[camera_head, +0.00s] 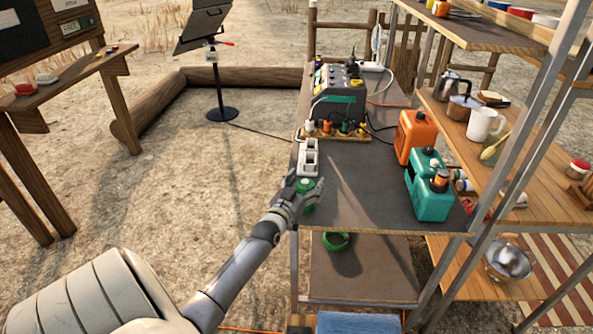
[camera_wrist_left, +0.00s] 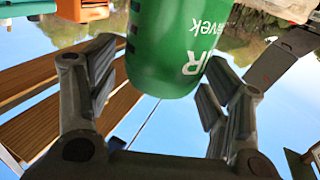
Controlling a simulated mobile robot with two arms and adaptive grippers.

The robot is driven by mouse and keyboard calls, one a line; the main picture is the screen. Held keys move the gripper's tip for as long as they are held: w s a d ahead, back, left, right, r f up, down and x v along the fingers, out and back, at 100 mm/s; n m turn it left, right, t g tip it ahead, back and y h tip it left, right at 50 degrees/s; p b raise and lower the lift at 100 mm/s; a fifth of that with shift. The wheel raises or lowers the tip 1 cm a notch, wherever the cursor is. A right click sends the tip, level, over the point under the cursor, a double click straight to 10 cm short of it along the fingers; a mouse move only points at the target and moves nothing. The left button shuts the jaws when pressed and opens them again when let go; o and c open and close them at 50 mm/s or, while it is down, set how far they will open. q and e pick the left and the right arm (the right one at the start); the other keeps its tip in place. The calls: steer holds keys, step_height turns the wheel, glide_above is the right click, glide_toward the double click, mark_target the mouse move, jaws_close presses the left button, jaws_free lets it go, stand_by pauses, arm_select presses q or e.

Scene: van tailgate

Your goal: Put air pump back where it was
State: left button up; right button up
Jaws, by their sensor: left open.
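A green cylinder (camera_head: 308,190) with white lettering stands on the near left edge of the dark table; it may be the air pump, but I cannot be sure. My left gripper (camera_head: 299,192) is at it, with its jaws open. In the left wrist view the green cylinder (camera_wrist_left: 180,45) is large, between and beyond the spread fingers of my left gripper (camera_wrist_left: 155,92). I cannot tell whether the fingers touch it. My right gripper is not in view.
White blocks (camera_head: 308,158) stand just behind the green cylinder. A grey machine (camera_head: 338,95), an orange canister (camera_head: 415,137) and a teal canister (camera_head: 428,188) share the dark table (camera_head: 355,195). A wooden shelf (camera_head: 540,165) stands at right. A green ring (camera_head: 336,241) lies on the lower shelf.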

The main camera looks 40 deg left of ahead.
arm_select(q)
steer(key=v, duration=1.1)
steer(key=shift+s+d, duration=0.15)
steer(key=shift+s, duration=0.25)
steer(key=shift+f, duration=0.15)
steer(key=s+d+f+m+g+h, duration=0.1)
steer(key=s+d+f+g, duration=0.25)
steer(key=f, duration=0.75)
steer(key=s+d+f+g+h, duration=0.1)
steer(key=s+d+f+g, duration=0.2)
steer(key=f, duration=0.7)
steer(key=s+d+f+m+g+h, duration=0.1)
steer(key=s+d+f, duration=0.35)
steer(key=f, duration=0.65)
steer(key=s+d+f+m+g, duration=0.1)
steer(key=s+d+f+g, duration=0.2)
steer(key=s+f, duration=0.3)
steer(key=s+d+f+m+g+h, duration=0.1)
steer(key=s+d+f, duration=0.4)
steer(key=s, duration=0.8)
steer(key=s+d+f+m+g+h, duration=0.1)
steer(key=s+d+f+g, duration=0.3)
steer(key=s+f, duration=0.3)
steer(key=s, duration=0.3)
steer(key=shift+d+m+g, duration=0.35)
steer(key=shift+d+m, duration=0.05)
steer(key=shift+s, duration=0.15)
